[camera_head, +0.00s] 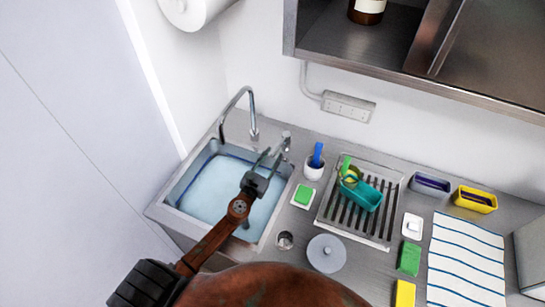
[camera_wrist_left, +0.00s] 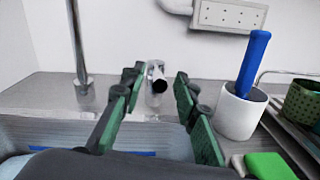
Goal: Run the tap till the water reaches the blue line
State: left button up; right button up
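The sink (camera_head: 176,186) holds pale blue water (camera_head: 215,190). A dark blue line (camera_head: 238,158) runs along its inner wall close to the water surface; part of it shows in the left wrist view (camera_wrist_left: 130,153). The exact gap between water and line is hard to tell. The curved tap spout (camera_head: 240,93) stands behind the sink; no stream is clear below it. The tap handle (camera_head: 286,137) is right of the spout. My left gripper (camera_head: 273,153) is open just in front of the handle, whose round end (camera_wrist_left: 157,82) shows between the fingers. My right gripper is out of view.
Right of the tap stand a white cup (camera_head: 313,171) with a blue-handled tool and a drying rack (camera_head: 330,218) holding a teal basket (camera_head: 362,195). A green sponge (camera_head: 303,195) and a grey round lid (camera_head: 326,253) lie nearby. A shelf (camera_head: 400,75) overhangs the counter.

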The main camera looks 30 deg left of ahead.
pick_arm(q)
jog(key=shift+c, duration=0.5)
grip_shut()
